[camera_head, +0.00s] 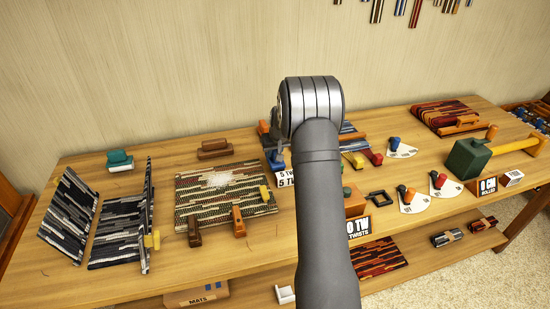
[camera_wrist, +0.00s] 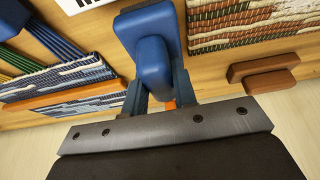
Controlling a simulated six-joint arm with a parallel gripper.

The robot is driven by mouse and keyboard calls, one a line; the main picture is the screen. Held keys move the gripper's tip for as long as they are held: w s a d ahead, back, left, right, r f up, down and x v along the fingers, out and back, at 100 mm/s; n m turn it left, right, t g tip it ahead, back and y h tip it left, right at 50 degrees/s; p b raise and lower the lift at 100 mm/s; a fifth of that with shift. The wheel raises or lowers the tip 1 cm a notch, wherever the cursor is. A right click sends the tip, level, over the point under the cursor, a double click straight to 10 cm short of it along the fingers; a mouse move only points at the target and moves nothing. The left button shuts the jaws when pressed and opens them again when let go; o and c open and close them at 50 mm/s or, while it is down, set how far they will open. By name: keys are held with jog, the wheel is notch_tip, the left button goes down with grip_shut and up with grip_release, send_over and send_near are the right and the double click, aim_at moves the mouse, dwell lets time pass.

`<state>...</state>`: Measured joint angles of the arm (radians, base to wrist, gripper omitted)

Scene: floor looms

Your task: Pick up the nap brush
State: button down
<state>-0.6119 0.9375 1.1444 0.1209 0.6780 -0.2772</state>
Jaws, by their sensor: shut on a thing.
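A blue brush-shaped block (camera_wrist: 145,22), with a flat base and a raised rounded grip, is between the fingers of my gripper (camera_wrist: 160,88) in the wrist view. I take it to be the nap brush. The fingers are shut on its raised grip. In the head view my arm's wrist hides most of the gripper, and only small blue parts show at its left. I cannot tell whether the block touches the bench.
A brown brush-shaped block (camera_head: 215,149) lies left of the gripper, behind a striped woven mat (camera_head: 190,205). A teal block (camera_head: 119,160) stands further left. A green mallet-like tool (camera_head: 468,158) and white fan-shaped cards (camera_head: 415,197) lie right. Bare wood shows at front left.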

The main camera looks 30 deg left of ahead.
jog(key=d+r, duration=0.8)
jog(key=d, duration=0.3)
jog(key=shift+w+d, duration=0.35)
jog(key=shift+w, duration=0.1)
